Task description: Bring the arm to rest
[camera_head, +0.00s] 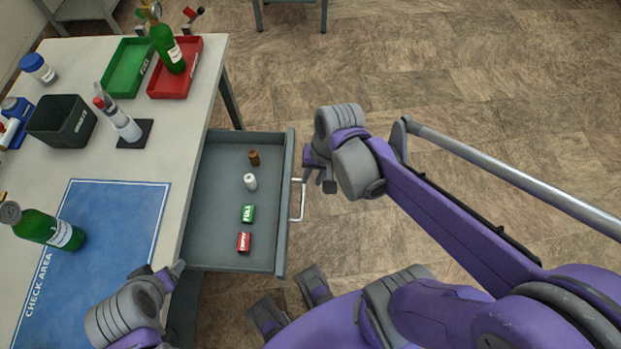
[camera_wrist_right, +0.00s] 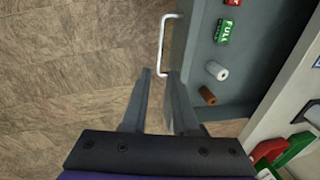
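My right gripper (camera_head: 316,172) hangs over the floor beside the front of the grey drawer (camera_head: 226,228), which stands pulled out of the table.
The drawer holds a brown cylinder (camera_head: 254,158), a white cylinder (camera_head: 250,181), a green FULL block (camera_head: 248,214) and a red block (camera_head: 244,242). Right-hand floor is clear.

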